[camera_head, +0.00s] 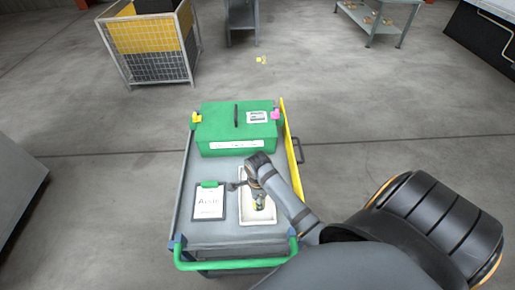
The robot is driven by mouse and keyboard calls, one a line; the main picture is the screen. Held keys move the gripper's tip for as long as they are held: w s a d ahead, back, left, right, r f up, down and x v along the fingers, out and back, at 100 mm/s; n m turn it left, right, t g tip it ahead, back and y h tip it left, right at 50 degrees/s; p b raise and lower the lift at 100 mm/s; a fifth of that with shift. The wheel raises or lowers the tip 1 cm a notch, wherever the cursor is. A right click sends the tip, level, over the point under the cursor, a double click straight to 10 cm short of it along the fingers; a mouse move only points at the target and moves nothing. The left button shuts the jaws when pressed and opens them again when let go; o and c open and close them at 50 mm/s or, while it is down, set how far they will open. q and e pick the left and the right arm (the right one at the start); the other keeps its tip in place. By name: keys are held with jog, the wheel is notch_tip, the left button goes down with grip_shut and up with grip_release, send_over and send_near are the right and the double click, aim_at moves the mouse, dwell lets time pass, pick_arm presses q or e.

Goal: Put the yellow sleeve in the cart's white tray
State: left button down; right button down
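The white tray (246,216) lies on the right half of the grey cart top, beside a clipboard. My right arm reaches in from the lower right, and my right gripper (259,202) points down over the tray. A small yellowish piece (257,206) shows at the fingertips, over or in the tray. It may be the yellow sleeve, but it is too small and too covered to be sure. I cannot tell whether the fingers are open or shut on it, or whether it touches the tray floor. My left gripper is not in view.
A green case (222,133) stands at the cart's far end. A clipboard (209,203) lies left of the tray. A yellow panel (291,150) lines the cart's right edge; a green handle (230,264) is in front. A small yellow item (262,60) lies on the floor beyond.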

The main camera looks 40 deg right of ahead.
notch_tip(320, 180, down, 2)
jog(key=shift+f+p, duration=0.15)
jog(key=shift+p, duration=0.55)
jog(key=shift+w+f, duration=0.1)
jog(key=shift+f, duration=0.35)
jog(key=c, duration=0.7)
grip_release()
jog(key=shift+f, duration=0.1)
notch_tip(320, 180, up, 12)
jog(key=b, duration=0.2)
jog(key=shift+b, duration=0.3)
